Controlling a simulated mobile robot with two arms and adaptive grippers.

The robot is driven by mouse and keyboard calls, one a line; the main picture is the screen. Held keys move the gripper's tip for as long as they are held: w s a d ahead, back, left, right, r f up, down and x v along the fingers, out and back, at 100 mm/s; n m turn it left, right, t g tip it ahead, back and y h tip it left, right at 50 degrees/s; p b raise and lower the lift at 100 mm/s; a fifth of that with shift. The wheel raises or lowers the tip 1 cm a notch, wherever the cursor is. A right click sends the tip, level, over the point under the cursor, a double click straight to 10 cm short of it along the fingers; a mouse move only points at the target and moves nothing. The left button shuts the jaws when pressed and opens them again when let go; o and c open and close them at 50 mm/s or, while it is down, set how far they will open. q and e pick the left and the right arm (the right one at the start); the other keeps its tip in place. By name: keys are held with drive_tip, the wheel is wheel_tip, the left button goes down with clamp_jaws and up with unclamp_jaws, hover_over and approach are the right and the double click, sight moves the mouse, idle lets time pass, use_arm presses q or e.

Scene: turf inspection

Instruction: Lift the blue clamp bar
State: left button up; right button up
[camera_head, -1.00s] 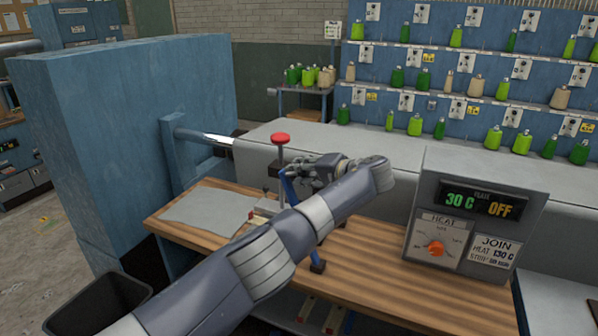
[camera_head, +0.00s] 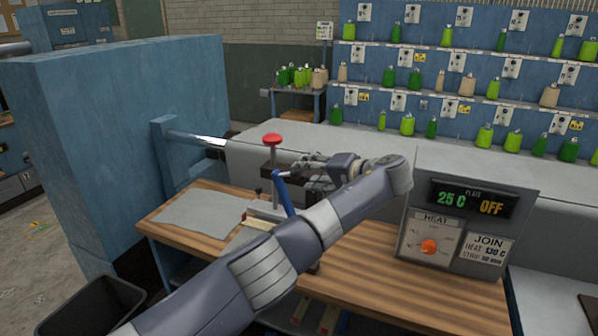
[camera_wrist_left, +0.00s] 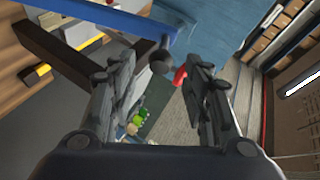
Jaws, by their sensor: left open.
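The blue clamp bar (camera_head: 284,193) slants up from the wooden bench beside a red-topped post (camera_head: 272,139). My left forearm hides its lower part. In the left wrist view the blue bar (camera_wrist_left: 105,17) crosses the top left, just beyond the fingers. A dark knob (camera_wrist_left: 161,61) shows by its end, in line with the gap between the fingertips. My left gripper (camera_head: 300,163) is just right of the bar's upper end. Its fingers are apart in the left wrist view (camera_wrist_left: 160,75), with nothing held between them. My right gripper is out of view.
A heater box (camera_head: 462,215) with a dial and a display reading 25 C OFF stands at the bench's right. A grey sheet (camera_head: 203,212) lies on its left. A large blue cabinet (camera_head: 115,130) stands at left, with a dark bin (camera_head: 105,305) below. Shelves of green spools fill the back.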

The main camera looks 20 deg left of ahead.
use_arm(q)
drive_tip(key=v, duration=0.6)
drive_tip(key=shift+d, duration=0.3)
drive_tip(key=shift+s, duration=0.15)
